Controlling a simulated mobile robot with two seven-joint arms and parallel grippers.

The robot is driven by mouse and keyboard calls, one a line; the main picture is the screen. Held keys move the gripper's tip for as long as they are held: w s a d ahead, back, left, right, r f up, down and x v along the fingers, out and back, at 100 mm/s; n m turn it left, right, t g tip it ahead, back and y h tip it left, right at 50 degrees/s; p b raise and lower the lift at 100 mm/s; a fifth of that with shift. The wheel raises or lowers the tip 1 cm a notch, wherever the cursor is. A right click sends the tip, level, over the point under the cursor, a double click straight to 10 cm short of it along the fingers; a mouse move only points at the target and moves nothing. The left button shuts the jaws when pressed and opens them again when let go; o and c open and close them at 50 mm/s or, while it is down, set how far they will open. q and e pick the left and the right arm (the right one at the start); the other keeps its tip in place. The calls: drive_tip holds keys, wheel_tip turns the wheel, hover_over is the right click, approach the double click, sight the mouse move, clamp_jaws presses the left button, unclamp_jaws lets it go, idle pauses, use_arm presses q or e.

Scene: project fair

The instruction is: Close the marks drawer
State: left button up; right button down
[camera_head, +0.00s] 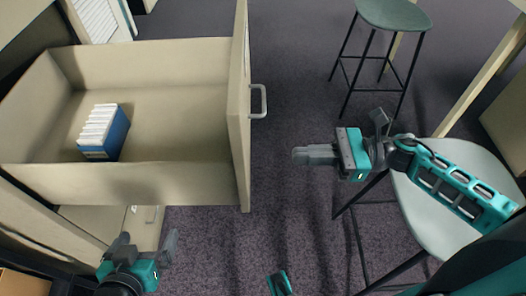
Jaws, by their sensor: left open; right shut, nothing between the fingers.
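The marks drawer (150,184) is pulled far out to the right from the cabinet at the left. Its front panel (238,110) is seen nearly edge-on and carries a grey handle (263,101) on its right face. A blue box of white cards (104,133) lies inside the drawer. My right gripper (300,156) is shut and empty, right of the front panel and a little below the handle, apart from both in the picture. My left gripper (148,243) is open and empty, below the drawer's near side in the picture.
A teal stool (394,14) stands at the back right. A pale stool seat (412,212) is under my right arm. A lower drawer with a handle (151,213) shows beneath the open one. Carpet (290,60) is clear right of the front panel.

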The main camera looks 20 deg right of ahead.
use_arm(q)
drive_tip(key=shift+r+p, duration=0.3)
use_arm(e)
drive_tip(key=x, duration=0.8)
use_arm(q)
drive_tip(key=shift+w+a, duration=0.1)
use_arm(e)
drive_tip(key=shift+w+a+f, duration=0.1)
drive_tip(key=shift+a, duration=0.15)
